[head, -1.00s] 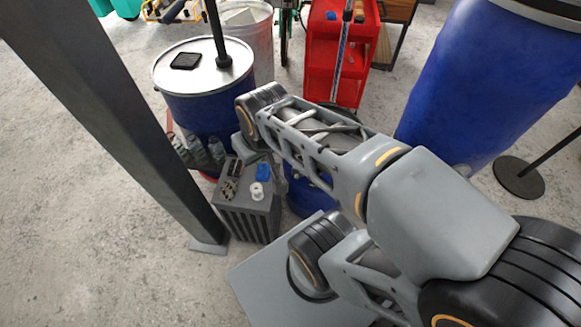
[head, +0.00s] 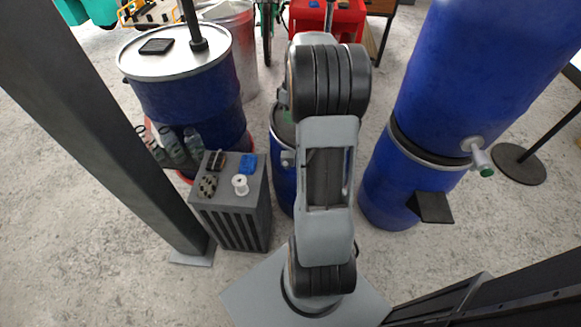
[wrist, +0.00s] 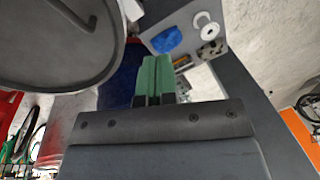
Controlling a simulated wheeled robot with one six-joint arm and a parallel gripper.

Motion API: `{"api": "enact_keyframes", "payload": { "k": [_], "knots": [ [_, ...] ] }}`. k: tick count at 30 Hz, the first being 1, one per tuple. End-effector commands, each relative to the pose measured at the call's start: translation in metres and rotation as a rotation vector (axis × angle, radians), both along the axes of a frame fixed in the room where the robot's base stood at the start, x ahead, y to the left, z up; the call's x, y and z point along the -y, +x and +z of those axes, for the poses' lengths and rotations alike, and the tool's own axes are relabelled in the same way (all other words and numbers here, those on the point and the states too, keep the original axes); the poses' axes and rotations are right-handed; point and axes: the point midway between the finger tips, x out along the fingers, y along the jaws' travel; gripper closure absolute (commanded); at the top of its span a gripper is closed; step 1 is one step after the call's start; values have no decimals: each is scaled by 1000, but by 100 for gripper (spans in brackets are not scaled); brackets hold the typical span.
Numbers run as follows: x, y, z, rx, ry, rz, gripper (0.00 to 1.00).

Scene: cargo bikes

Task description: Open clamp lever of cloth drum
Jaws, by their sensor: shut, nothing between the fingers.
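I cannot tell for certain which drum is the cloth drum. A small blue drum (head: 283,178) stands in the middle of the head view, partly hidden by my arm, with a small grey fitting (head: 288,158) on its side that may be a clamp lever. A round dark grey lid (wrist: 55,45) with a bent bar handle fills the upper left of the wrist view and seems to belong to this drum. My gripper (wrist: 155,78) shows green fingers, shut and empty, to the right of the lid and apart from it in the picture.
A grey ribbed box (head: 233,215) holds a white spool, a blue item and small parts. A blue drum with a pale lid (head: 190,55) stands behind it. Stacked blue drums (head: 400,185) with a tap stand right. A dark post (head: 110,130) is at left.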

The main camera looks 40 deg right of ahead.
Motion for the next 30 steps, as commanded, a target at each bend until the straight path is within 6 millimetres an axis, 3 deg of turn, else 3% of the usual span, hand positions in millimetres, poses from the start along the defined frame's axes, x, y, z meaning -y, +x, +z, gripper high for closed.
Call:
{"api": "enact_keyframes", "payload": {
  "k": [1, 3, 9, 22, 30],
  "knots": [
    [15, 0, -23, -5, 18, 13, 100],
    [28, -1, -36, -4, 39, 39, 100],
    [44, -2, -51, 0, 64, 73, 100],
    [43, -2, -55, -1, 64, 75, 100],
    [32, -4, -96, -5, 66, 76, 100]
  ]
}}
